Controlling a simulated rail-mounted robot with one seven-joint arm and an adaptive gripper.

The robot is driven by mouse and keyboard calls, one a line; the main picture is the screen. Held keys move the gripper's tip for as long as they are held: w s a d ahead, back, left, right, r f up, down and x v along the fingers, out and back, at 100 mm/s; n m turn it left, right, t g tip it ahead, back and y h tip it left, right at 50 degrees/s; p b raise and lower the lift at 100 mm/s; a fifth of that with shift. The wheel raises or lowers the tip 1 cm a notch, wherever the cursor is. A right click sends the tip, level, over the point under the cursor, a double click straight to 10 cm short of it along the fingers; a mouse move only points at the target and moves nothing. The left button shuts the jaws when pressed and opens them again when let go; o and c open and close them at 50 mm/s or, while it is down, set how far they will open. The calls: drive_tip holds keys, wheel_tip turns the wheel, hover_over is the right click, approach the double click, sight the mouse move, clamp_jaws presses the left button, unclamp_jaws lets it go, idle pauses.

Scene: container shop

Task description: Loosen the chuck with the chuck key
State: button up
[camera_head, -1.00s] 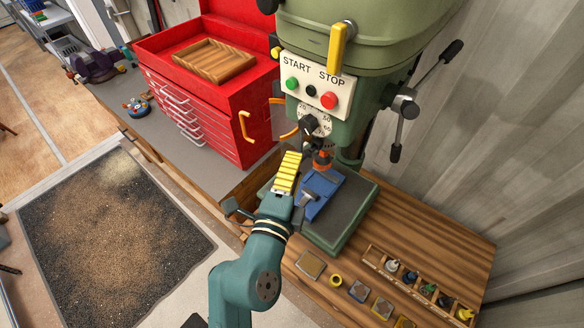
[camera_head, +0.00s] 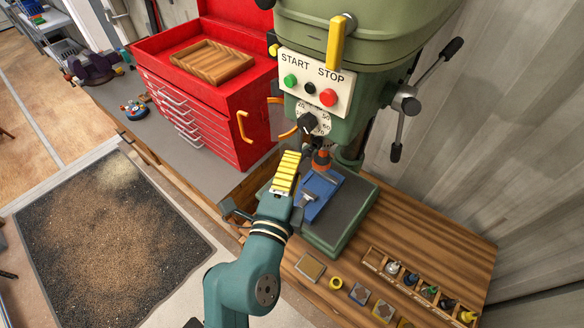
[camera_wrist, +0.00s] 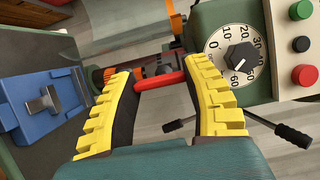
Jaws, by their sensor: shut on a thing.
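The green drill press (camera_head: 370,40) stands over the wooden bench. Its chuck, with an orange part (camera_head: 321,158), hangs above a blue vise (camera_head: 319,191). The orange part also shows in the wrist view (camera_wrist: 107,75), just left of my fingers. My gripper (camera_head: 294,157) has yellow ribbed fingers and is beside the chuck, on its left in the head view. In the wrist view my gripper (camera_wrist: 163,72) is shut on the red handle of the chuck key (camera_wrist: 160,80). The key's tip is hidden, so I cannot tell whether it sits in the chuck.
The panel with START and STOP buttons (camera_head: 316,87) and a dial (camera_head: 313,120) is just above my gripper. A red tool chest (camera_head: 215,125) stands left. A rack of small bottles (camera_head: 418,287) and several small pieces lie on the bench at front right.

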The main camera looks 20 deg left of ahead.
drive_tip(key=shift+w+d+b, duration=0.25)
drive_tip(key=shift+w+b, duration=0.65)
drive_tip(key=shift+b, duration=0.5)
idle(1.1)
drive_tip(key=shift+r+n+p, duration=0.15)
drive_tip(key=shift+n+p, duration=0.15)
drive_tip(key=shift+p, duration=0.2)
drive_tip(key=shift+n+g+p, duration=0.5)
drive_tip(key=shift+n+p, duration=0.3)
drive_tip(key=shift+p, duration=0.35)
drive_tip(key=shift+n, duration=0.3)
drive_tip(key=shift+p, duration=0.35)
